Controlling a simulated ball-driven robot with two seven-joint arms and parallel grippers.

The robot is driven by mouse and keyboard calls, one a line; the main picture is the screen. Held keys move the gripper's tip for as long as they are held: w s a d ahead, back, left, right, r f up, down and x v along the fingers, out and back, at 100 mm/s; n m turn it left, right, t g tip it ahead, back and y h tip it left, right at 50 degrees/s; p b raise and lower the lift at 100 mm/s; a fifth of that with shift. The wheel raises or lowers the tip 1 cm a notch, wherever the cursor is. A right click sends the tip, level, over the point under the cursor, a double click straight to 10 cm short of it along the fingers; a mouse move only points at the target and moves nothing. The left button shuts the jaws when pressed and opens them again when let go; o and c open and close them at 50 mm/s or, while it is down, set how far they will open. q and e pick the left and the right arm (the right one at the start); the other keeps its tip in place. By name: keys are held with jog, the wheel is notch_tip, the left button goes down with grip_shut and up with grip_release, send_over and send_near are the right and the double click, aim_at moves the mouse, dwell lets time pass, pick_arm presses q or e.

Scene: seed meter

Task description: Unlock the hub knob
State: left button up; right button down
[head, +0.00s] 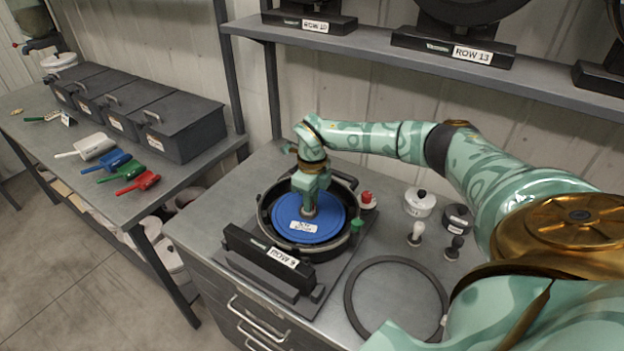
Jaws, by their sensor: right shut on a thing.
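The seed meter (262,214) is a black round housing on a dark stand on the grey bench, with a label at its front reading ROW and a number. A blue disc (330,226) with a white label lies inside it. My right gripper (309,209) points down over the middle of the disc and is shut on the hub knob, which it mostly hides. I cannot tell how far the knob is turned. My left gripper is not in view.
A dark ring (352,318) lies at the front right of the bench. A white lidded pot (420,204), a dark pot (458,218) and small-handled tools (416,236) stand right of the meter. A red-topped piece (367,198) is beside it. Colored scoops (113,162) and grey bins (178,125) are on the left bench.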

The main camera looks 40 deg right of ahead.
jog(key=n+p, duration=0.1)
jog(key=n, duration=0.2)
jog(key=shift+w+r, duration=0.1)
jog(key=shift+r, duration=0.05)
jog(key=shift+n+p, duration=0.6)
jog(key=shift+n, duration=0.9)
jog(key=c, duration=1.3)
grip_release()
jog(key=r, duration=0.5)
jog(key=r+p, duration=0.1)
jog(key=r, duration=1)
jog(key=shift+w+d, duration=0.25)
jog(key=shift+w, duration=0.05)
jog(key=shift+f, duration=0.1)
